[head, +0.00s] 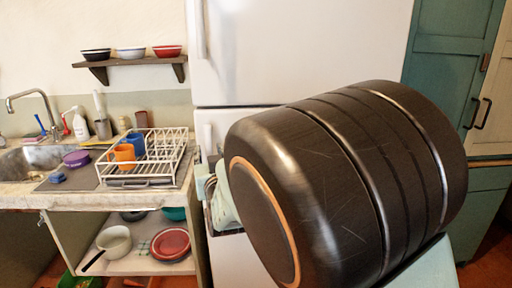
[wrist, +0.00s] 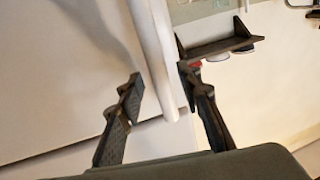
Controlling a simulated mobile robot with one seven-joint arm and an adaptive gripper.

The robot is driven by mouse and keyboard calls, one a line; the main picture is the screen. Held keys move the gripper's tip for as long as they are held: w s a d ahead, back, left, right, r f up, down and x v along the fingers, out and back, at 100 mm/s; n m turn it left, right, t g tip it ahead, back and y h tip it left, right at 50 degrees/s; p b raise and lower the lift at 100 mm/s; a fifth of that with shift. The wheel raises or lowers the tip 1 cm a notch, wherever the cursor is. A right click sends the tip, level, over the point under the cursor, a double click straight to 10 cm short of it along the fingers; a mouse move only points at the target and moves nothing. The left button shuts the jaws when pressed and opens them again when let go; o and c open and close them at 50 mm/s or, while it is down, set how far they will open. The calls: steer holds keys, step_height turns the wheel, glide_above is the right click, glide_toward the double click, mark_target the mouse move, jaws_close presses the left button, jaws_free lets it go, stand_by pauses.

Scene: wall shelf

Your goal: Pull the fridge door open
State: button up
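The white fridge (head: 300,50) stands in the middle of the head view, with one door above another and a dark seam between them. A long upright handle (head: 200,30) is on the left side of the upper door; part of the lower door's handle (head: 208,135) shows below. In the wrist view, my gripper (wrist: 160,80) is open, its two dark fingers on either side of a white handle (wrist: 155,50). Contact with the handle cannot be told, nor which door it belongs to. In the head view my dark arm hides my gripper and much of the lower door.
A counter with a dish rack (head: 150,158) and sink (head: 30,157) is left of the fridge. A wall shelf (head: 130,64) with bowls hangs above; it shows upside down in the wrist view (wrist: 215,46). Teal cabinets (head: 445,65) stand close on the right.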

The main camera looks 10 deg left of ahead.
steer(key=shift+x, duration=1.25)
steer(key=shift+c, duration=0.5)
jaws_close()
